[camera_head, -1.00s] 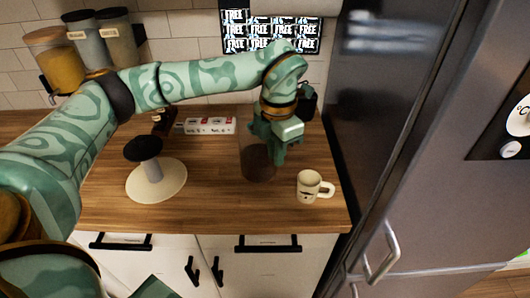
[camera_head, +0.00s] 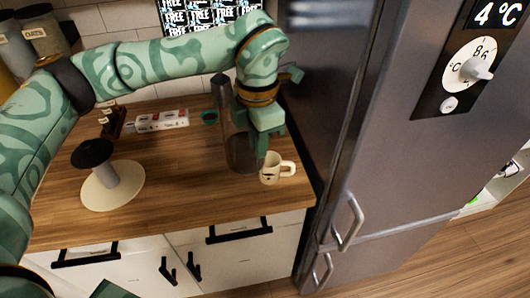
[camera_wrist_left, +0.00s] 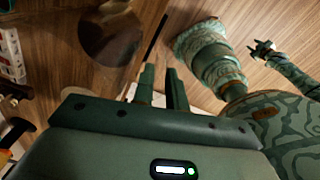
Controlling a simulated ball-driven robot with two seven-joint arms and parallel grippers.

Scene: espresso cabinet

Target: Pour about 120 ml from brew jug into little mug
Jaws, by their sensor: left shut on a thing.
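The brew jug (camera_head: 240,152), glass with a dark brown lower part, is at the right of the counter in the head view. My left gripper (camera_head: 266,130) is on its right side, shut on it. The jug looks about upright; I cannot tell whether its base touches the counter. In the left wrist view the jug (camera_wrist_left: 108,34) shows as a dark round shape beyond the left fingers (camera_wrist_left: 160,84). The little mug (camera_head: 270,174), cream with a dark print, stands upright just in front and right of the jug, handle to the right. My right gripper (camera_wrist_left: 262,48) looks open and empty.
A round cream stand (camera_head: 122,188) with a black-topped post is at the left. The fridge (camera_head: 370,130) closes off the right. The middle counter is clear.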

